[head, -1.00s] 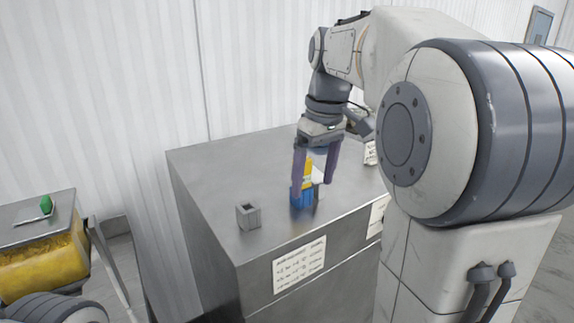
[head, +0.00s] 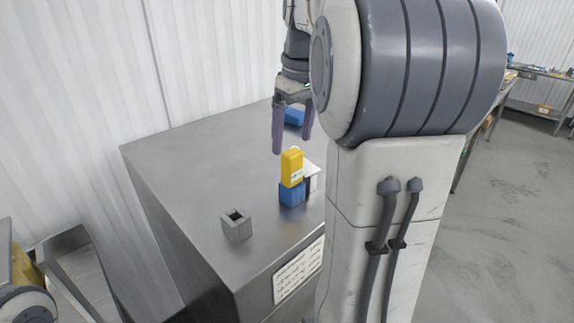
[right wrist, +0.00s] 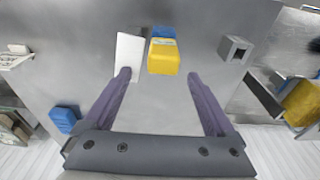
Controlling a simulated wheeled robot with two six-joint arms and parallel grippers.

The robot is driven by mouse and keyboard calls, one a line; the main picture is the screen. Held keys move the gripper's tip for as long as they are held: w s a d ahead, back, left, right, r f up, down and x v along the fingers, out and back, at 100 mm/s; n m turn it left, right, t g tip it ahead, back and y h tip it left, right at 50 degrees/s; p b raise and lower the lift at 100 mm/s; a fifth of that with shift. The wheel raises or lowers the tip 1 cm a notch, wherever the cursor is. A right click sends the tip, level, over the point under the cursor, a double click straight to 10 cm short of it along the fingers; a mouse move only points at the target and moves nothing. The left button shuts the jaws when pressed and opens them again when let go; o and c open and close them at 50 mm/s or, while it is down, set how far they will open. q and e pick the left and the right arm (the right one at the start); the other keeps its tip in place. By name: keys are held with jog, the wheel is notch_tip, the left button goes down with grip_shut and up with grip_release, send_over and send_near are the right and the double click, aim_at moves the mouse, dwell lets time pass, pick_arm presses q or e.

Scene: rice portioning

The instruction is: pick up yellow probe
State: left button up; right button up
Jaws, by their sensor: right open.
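The yellow probe (head: 292,167) stands upright in a blue holder (head: 292,193) on the metal cabinet top. The probe also shows in the right wrist view (right wrist: 164,57), between and beyond the two fingertips. My right gripper (head: 293,146) is open and empty, behind and above the probe in the head view and apart from it. In the right wrist view its purple fingers (right wrist: 158,74) are spread wide. My left gripper is not in view.
A grey square holder (head: 237,226) stands on the cabinet top (head: 190,165), left of the probe. A white item (head: 313,173) stands close beside the probe. Another blue object (head: 294,117) lies farther back. The cabinet's left part is clear.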

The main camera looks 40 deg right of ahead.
aim_at(292, 150)
notch_tip(292, 150, down, 2)
jog(key=shift+w+d, duration=0.1)
jog(key=shift+f+p, duration=0.35)
jog(key=shift+f, duration=0.15)
jog(key=f, duration=0.1)
jog(key=f+p, duration=0.1)
jog(key=f, duration=0.1)
jog(key=shift+a+f, duration=0.2)
jog(key=shift+a, duration=0.15)
jog(key=shift+f, duration=0.5)
grip_shut()
